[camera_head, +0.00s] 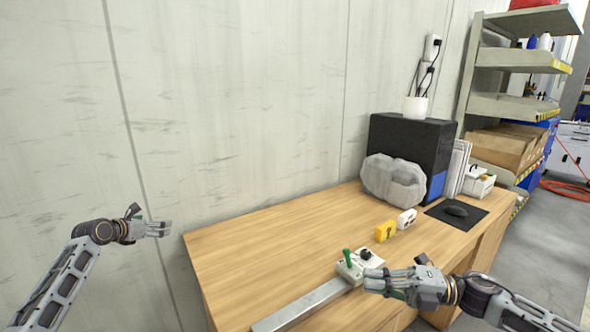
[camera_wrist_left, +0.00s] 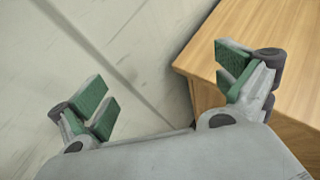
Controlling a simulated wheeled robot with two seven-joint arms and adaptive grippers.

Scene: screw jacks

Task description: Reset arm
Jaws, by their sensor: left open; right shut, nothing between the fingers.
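My left gripper (camera_head: 154,221) is open and empty in the head view, in the air left of the wooden table, in front of the wall. In the left wrist view its two green-padded fingers (camera_wrist_left: 162,92) are wide apart with nothing between them; the right one overlaps the table corner in the picture. My right gripper (camera_head: 370,280) is shut and empty over the table's front side, close to a small light control box (camera_head: 350,268) with a green lever (camera_head: 347,256) and a dark knob. It hides part of that box; contact cannot be told.
The wooden table (camera_head: 240,260) carries a long metal bar (camera_head: 300,306), a yellow block (camera_head: 386,231), a white block (camera_head: 406,218), a grey lumpy object (camera_head: 393,180), a black case (camera_head: 412,137) and a dark mat (camera_head: 458,213). Shelves (camera_head: 510,105) stand right. The table's left part is clear.

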